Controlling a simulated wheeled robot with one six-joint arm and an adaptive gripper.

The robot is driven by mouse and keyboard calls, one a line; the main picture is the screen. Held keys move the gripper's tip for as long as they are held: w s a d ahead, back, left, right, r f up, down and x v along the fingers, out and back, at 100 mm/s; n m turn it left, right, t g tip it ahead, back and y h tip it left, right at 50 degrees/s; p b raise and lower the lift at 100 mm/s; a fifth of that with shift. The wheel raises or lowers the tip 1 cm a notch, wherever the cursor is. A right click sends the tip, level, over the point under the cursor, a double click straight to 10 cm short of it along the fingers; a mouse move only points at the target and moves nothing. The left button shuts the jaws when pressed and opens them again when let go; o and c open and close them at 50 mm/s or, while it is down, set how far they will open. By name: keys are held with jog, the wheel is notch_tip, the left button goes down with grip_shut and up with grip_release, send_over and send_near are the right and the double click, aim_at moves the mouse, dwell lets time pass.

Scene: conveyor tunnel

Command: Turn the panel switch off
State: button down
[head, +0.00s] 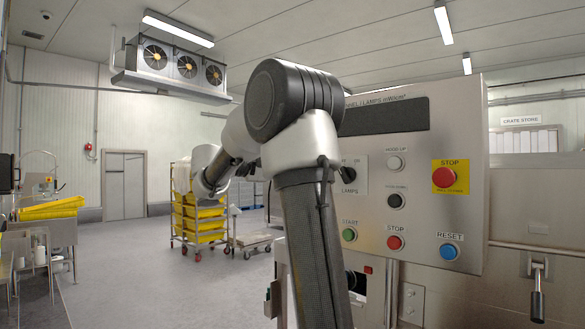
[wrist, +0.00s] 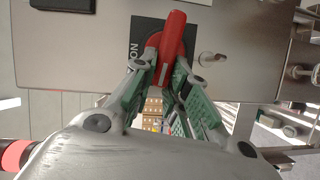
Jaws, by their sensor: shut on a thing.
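The panel switch, a red rotary handle (wrist: 173,35), is mounted on a dark plate (wrist: 146,27) on a grey metal panel in the wrist view. The letters ON show sideways on the plate, left of the handle. The handle stretches up the picture, leaning slightly right. My gripper (wrist: 165,63), with green-padded fingers, is shut on the lower part of the handle, one finger on each side. The fingers cover part of the switch's base. I cannot make out the gripper or the red handle in the head view, where my arm blocks part of the scene.
In the head view, a steel control panel (head: 460,130) with several buttons stands at the right. A rack of yellow crates (head: 198,222) stands on the floor behind my arm. The floor (head: 140,275) at left centre is clear.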

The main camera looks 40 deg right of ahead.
jog(key=shift+f+n+h, duration=0.3)
jog(key=shift+n+h, duration=0.1)
jog(key=shift+n, duration=0.5)
jog(key=c, duration=1.4)
grip_release()
jog(key=v, duration=1.2)
jog(key=shift+w+f, duration=0.1)
